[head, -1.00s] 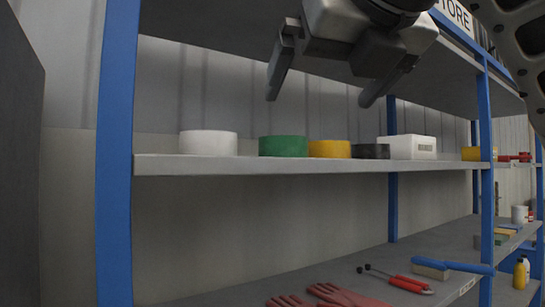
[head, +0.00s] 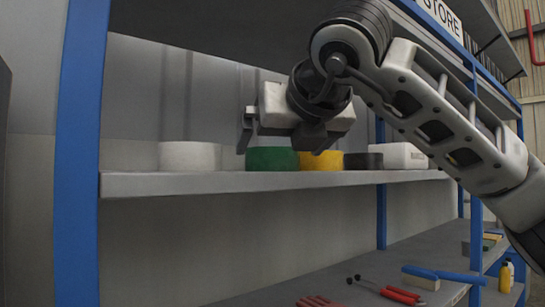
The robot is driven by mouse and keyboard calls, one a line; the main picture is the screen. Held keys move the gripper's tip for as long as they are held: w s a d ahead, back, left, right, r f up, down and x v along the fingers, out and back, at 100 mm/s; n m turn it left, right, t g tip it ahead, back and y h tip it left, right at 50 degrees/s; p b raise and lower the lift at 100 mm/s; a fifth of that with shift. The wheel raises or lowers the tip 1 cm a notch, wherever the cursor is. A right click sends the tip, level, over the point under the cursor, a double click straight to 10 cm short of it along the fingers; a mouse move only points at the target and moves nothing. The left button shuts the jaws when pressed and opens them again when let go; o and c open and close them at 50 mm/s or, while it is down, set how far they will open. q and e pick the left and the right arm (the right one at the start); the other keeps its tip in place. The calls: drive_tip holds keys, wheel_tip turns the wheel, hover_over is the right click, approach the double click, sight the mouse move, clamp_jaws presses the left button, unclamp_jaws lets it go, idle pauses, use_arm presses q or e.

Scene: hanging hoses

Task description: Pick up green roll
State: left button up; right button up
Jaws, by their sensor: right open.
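The green roll (head: 271,160) sits on the middle shelf, between a white roll (head: 190,156) and a yellow roll (head: 321,161). My right gripper (head: 281,146) is open, with its fingers apart just above and in front of the green and yellow rolls. One finger hangs near the left edge of the green roll and the other over the yellow roll. The gripper hides the top of the green roll in part, and I cannot tell whether they touch. Nothing is seen between the fingers. My left gripper is out of view.
The middle shelf (head: 220,184) also holds a black roll (head: 362,161) and a white box (head: 402,156). A blue upright (head: 78,150) stands at left. The lower shelf bears a brush (head: 440,276) and red-handled tools (head: 385,292).

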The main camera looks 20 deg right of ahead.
drive_tip(key=p+x, duration=0.1)
drive_tip(key=x, duration=0.3)
drive_tip(key=shift+w+d, duration=0.1)
drive_tip(key=shift+w, duration=0.2)
drive_tip(key=c, duration=1)
drive_tip(key=shift+r, duration=0.15)
